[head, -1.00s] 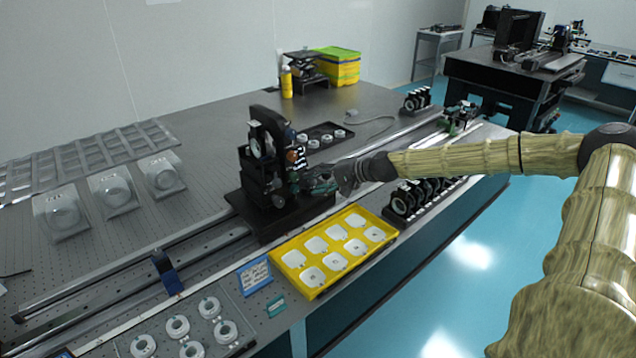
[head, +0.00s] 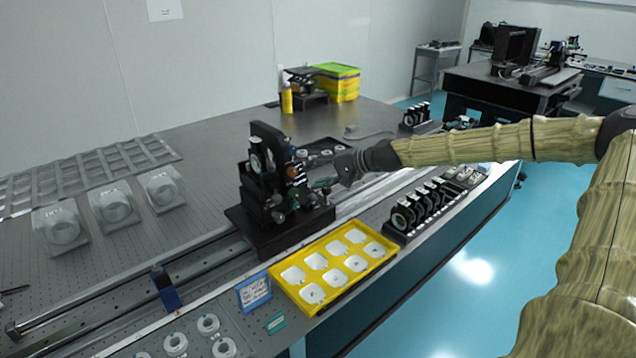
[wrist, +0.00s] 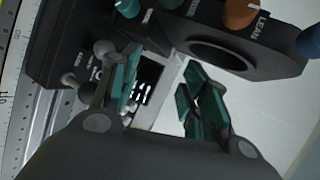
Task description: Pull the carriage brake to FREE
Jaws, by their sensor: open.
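The carriage (head: 262,230) is a black upright assembly with coloured knobs, standing on the long rail. My gripper (head: 322,183) is at its right side, open, with teal pads. In the wrist view my gripper (wrist: 160,92) has its two fingers spread, with nothing clearly held between them. The dark carriage plate (wrist: 75,45) fills the upper left there. Small grey ball-ended parts (wrist: 103,47) sit beside the left finger, near small white lettering. I cannot tell for certain which is the brake lever or how it is set. An orange knob (wrist: 240,12) is marked LEAN.
A yellow tray (head: 283,292) with white pieces lies in front of the carriage. A row of black mounted optics (head: 405,215) stands to its right. A blue-framed sign (head: 254,291) and a blue rail piece (head: 166,288) are at left. Clear domed cases (head: 115,205) stand behind.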

